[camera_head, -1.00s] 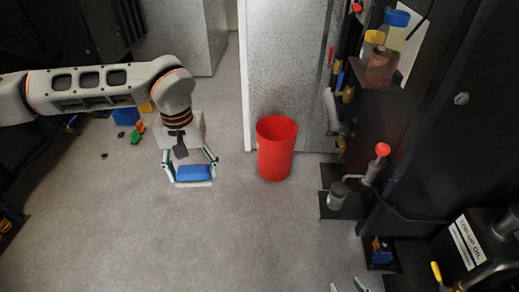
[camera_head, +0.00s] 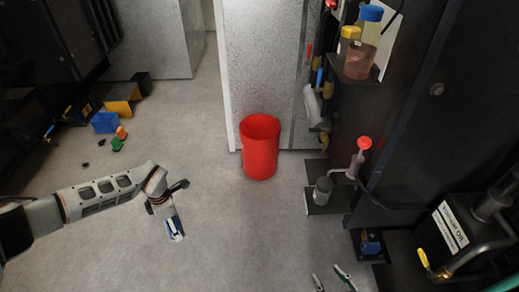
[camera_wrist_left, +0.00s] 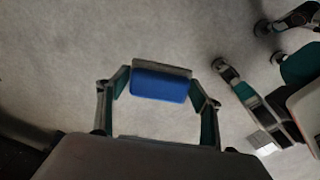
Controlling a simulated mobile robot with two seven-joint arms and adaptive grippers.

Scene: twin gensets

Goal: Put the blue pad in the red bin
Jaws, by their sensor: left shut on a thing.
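The blue pad (camera_wrist_left: 160,85) is held between the fingertips of my left gripper (camera_wrist_left: 163,80), clear of the floor, in the left wrist view. In the head view my left gripper (camera_head: 175,229) hangs over the floor at lower left, and little of the pad shows there. The red bin (camera_head: 260,147) stands upright on the floor in the middle, to the right of and beyond my left gripper. Its top is open; its bottom inside is hidden. My right gripper (camera_head: 331,280) shows at the bottom edge with its fingers apart, and nothing shows between them.
A grey cabinet (camera_head: 265,60) stands just behind the bin. Dark machinery with a red-knobbed valve (camera_head: 364,143) is on the right. Blue (camera_head: 105,122) and yellow (camera_head: 122,105) containers and small loose parts lie at the left. The floor between my left gripper and the bin is clear.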

